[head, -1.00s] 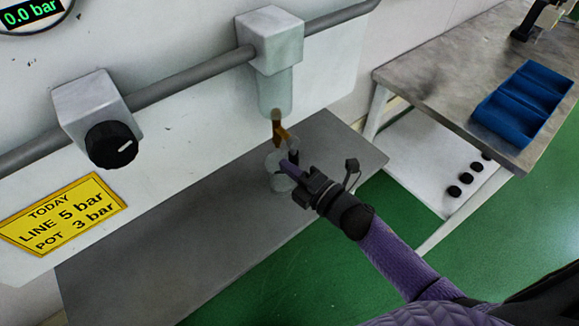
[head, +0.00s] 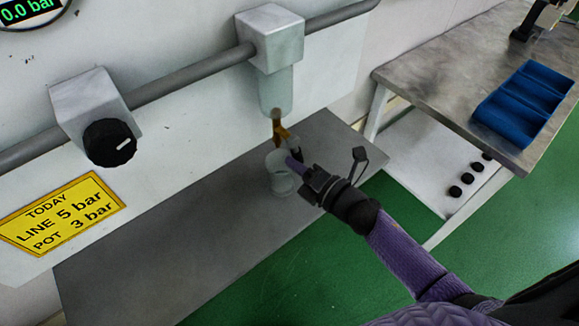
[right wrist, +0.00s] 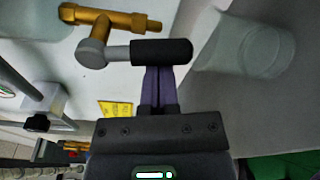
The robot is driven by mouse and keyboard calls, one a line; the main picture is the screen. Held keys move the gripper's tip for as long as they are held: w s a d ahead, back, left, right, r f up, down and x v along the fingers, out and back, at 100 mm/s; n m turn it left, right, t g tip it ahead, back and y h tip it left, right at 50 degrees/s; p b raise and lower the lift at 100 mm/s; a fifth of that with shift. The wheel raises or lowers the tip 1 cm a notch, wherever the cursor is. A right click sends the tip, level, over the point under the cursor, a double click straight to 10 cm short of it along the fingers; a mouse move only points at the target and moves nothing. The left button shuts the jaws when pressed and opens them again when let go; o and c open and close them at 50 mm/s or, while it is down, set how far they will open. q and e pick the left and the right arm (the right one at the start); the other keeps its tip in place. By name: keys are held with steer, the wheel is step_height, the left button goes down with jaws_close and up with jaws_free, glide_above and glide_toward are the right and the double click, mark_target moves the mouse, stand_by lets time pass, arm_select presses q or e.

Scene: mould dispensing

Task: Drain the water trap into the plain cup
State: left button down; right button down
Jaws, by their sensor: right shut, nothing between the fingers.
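The water trap (head: 276,88) hangs from the grey pipe, a white block with a translucent bowl. A brass drain valve (head: 278,128) is under it; in the right wrist view its brass body (right wrist: 110,18) and black-gripped lever (right wrist: 162,52) show. The plain cup (head: 280,182), clear, stands on the grey shelf below the valve; it also shows in the right wrist view (right wrist: 240,45). My right gripper (head: 291,161) is shut and empty, its purple fingers at the lever's black grip; contact is unclear. Water in bowl or cup cannot be made out. My left gripper is out of view.
A black regulator knob (head: 110,142) is on the left of the pipe, above a yellow sign (head: 62,212). The shelf (head: 170,232) is clear left of the cup. A bench (head: 430,75) with a blue tray (head: 526,105) stands at the right.

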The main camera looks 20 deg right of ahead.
steer(key=d+n, duration=0.1)
steer(key=n, duration=0.2)
steer(key=shift+w+d+h, duration=0.3)
steer(key=shift+d+h, duration=0.05)
steer(key=shift+h, duration=0.05)
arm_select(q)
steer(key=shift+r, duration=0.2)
arm_select(e)
steer(key=d+r+n, duration=0.1)
steer(key=n, duration=0.2)
steer(key=w+d+r+n+h, duration=0.1)
steer(key=n, duration=0.2)
steer(key=d+r+n, duration=0.1)
steer(key=n, duration=0.1)
steer(key=shift+w+d+r+n+h, duration=0.2)
steer(key=shift+d+n+h, duration=0.1)
steer(key=shift+d+n, duration=0.1)
arm_select(q)
steer(key=shift+p, duration=0.3)
arm_select(e)
steer(key=shift+r, duration=0.1)
